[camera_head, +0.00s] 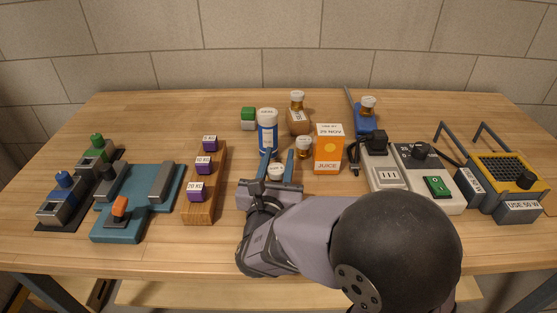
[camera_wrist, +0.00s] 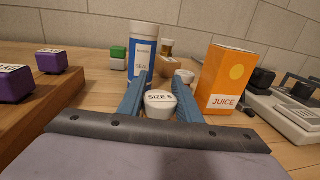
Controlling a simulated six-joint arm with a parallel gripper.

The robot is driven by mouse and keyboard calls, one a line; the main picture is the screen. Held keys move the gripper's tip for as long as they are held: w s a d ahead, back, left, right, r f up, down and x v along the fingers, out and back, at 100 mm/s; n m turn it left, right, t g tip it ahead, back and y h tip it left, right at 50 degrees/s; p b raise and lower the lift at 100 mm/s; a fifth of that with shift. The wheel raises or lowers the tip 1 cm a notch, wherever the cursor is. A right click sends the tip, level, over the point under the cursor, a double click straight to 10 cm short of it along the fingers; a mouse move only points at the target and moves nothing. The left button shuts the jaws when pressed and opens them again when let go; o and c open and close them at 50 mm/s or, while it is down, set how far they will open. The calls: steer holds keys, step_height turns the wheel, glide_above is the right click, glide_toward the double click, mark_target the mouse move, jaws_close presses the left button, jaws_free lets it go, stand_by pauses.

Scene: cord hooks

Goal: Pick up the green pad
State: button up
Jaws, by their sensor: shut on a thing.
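A green block with a white lower part (camera_head: 248,118) stands at the back of the table, left of the blue-and-white canister. It also shows in the wrist view (camera_wrist: 119,57), beyond my fingers. A flat green piece (camera_head: 437,186) lies on the grey-and-white box at the right; which of the two is the pad I cannot tell for certain. My gripper (camera_head: 276,168) is over the middle of the table, away from both. Its blue fingers are shut on a small white-topped jar marked SIZE 5 (camera_wrist: 160,104). The jar's lower part is hidden, so I cannot tell whether it touches the table.
The blue-and-white canister (camera_head: 268,134) stands just beyond my fingers. An orange juice carton (camera_head: 328,150) and small bottle (camera_head: 303,148) are close on the right. A wooden rack with purple blocks (camera_head: 204,205) is at left. Powered boxes and cords fill the right side.

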mark_target(274, 177)
steer(key=shift+f, duration=0.2)
steer(key=o, duration=1.1)
steer(key=shift+s+r, duration=0.1)
steer(key=shift+s, duration=0.05)
steer(key=s, duration=0.3)
steer(key=s+a, duration=0.1)
steer(key=s, duration=0.2)
steer(key=shift+s+a, duration=0.15)
steer(key=shift+s, duration=0.15)
step_height(274, 177, up, 7)
steer(key=p, duration=0.1)
steer(key=shift+s+f+p, duration=0.2)
steer(key=shift+s+p, duration=0.1)
steer(key=shift+o, duration=0.5)
steer(key=shift+r, duration=0.65)
